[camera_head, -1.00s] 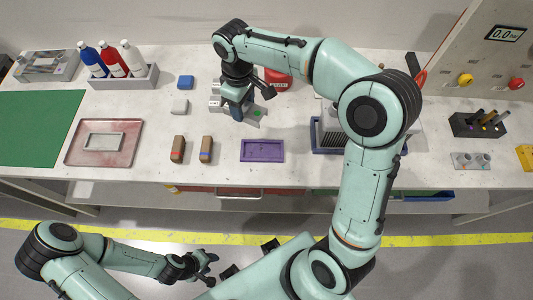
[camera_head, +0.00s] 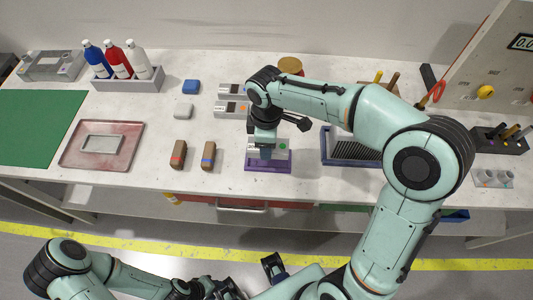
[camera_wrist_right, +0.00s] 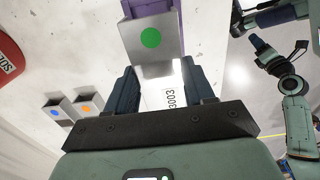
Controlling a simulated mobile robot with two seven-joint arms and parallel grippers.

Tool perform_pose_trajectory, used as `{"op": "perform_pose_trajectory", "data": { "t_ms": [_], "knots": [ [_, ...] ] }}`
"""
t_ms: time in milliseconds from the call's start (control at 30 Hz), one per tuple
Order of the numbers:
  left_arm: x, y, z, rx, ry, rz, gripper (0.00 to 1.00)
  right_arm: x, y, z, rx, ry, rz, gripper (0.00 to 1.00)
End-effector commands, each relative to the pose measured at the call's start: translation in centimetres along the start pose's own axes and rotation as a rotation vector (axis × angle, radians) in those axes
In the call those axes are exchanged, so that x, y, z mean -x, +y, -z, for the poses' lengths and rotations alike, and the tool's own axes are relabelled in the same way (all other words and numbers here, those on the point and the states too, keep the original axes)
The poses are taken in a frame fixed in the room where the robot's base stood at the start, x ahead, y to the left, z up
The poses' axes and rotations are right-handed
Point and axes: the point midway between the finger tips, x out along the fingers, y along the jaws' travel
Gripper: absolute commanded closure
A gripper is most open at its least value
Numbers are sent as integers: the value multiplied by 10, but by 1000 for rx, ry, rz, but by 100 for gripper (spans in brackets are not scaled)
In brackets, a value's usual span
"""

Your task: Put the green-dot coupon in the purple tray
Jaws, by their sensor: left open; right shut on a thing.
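The green-dot coupon (camera_head: 280,154) is a grey metal block with a green dot and a white label. My right gripper (camera_head: 265,152) is shut on it, over the purple tray (camera_head: 268,168) at the front of the bench. In the right wrist view the coupon (camera_wrist_right: 150,55) sits between the fingers of the gripper (camera_wrist_right: 160,85), with the purple tray (camera_wrist_right: 178,8) behind it. I cannot tell whether the coupon touches the tray floor. My left gripper (camera_head: 222,289) is open and empty at the bottom of the head view, in front of the bench.
Two other coupons, one orange-dot (camera_head: 234,108), stand behind the tray. Two brown blocks (camera_head: 208,155) lie to its left. A dark blue ribbed container (camera_head: 350,148) is close on the right. A red tray (camera_head: 75,155) and bottle rack (camera_head: 128,82) are further left.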

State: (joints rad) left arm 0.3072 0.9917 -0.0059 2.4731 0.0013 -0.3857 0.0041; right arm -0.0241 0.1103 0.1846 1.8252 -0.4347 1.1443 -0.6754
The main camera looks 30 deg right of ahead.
Motion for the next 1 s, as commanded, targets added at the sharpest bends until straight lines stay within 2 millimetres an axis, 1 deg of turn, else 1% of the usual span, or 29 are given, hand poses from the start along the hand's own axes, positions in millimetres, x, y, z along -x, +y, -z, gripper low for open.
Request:
{"op": "perform_pose_trajectory", "data": {
  "t_ms": [33, 167, 300, 400, 500, 767, 1000],
  "knots": [
    [-1, 0, 0, 0, -1, 0, 57, -6, 0, 0, 0, -1, 0, 83],
    [-2, -1, 0, 0, -1, 0, 57, -16, 0, 0, 0, -1, 1, 83],
    [-6, -2, -1, 1, -2, 1, 57, -37, 0, 0, -1, -2, 2, 83],
    [-7, -3, -1, 1, -3, 1, 57, -50, 0, 0, -2, -1, 1, 83],
    [-8, -3, -1, 1, -3, 1, 57, -54, 0, 0, -1, 0, -1, 83],
    [-8, -3, -1, 1, -3, 1, 57, -54, 0, 0, -1, 1, -1, 83],
    [-13, -5, -2, 2, -5, 2, 57, -63, 0, 0, -1, 0, 0, 83]
  ]
}}
